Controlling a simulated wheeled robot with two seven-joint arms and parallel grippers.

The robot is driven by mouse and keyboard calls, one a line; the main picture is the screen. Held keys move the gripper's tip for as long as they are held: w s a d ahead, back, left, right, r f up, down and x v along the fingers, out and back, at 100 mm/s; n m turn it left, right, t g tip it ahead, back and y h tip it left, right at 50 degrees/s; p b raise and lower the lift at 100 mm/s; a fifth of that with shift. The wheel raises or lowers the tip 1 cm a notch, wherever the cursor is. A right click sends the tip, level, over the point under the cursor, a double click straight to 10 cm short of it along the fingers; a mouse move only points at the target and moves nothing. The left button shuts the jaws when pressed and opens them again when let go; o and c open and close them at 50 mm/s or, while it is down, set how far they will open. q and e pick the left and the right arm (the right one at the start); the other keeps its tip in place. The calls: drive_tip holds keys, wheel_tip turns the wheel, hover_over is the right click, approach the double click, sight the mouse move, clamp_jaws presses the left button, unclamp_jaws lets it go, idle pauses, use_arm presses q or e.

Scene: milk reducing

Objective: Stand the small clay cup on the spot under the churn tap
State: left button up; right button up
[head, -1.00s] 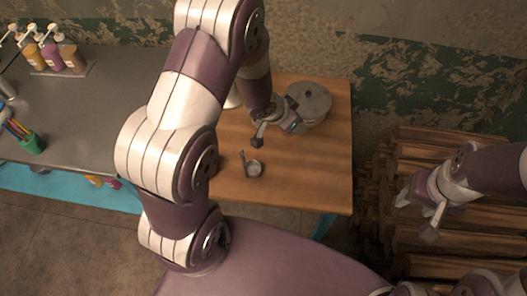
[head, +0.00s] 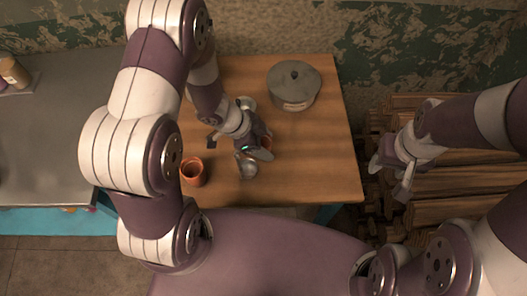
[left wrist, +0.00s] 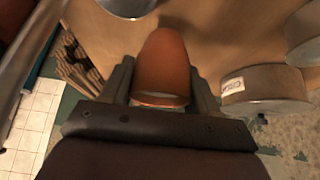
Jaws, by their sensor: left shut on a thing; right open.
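My left gripper (head: 259,146) is shut on an orange-brown clay cup (left wrist: 162,62), which sits between its fingers in the left wrist view. In the head view only a bit of this cup (head: 265,143) shows past the gripper, over the wooden table. Another orange clay cup (head: 193,172) stands upright on the table's left part, beside my left arm. I cannot make out a churn tap or a spot under one. My right gripper (head: 389,180) is open and empty, off the table's right side.
A small metal cup or ladle (head: 247,167) is just in front of my left gripper. A lidded grey pot (head: 293,88) stands at the back; a labelled grey pot (left wrist: 265,92) shows in the wrist view. The wooden table (head: 310,160) is clear at right. Stacked logs (head: 455,165) lie beyond.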

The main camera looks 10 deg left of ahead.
use_arm(q)
drive_tip(key=shift+f+b, duration=0.4)
drive_tip(key=shift+f, duration=1.35)
drive_tip(key=shift+f, duration=0.15)
drive_tip(key=o, duration=1.1)
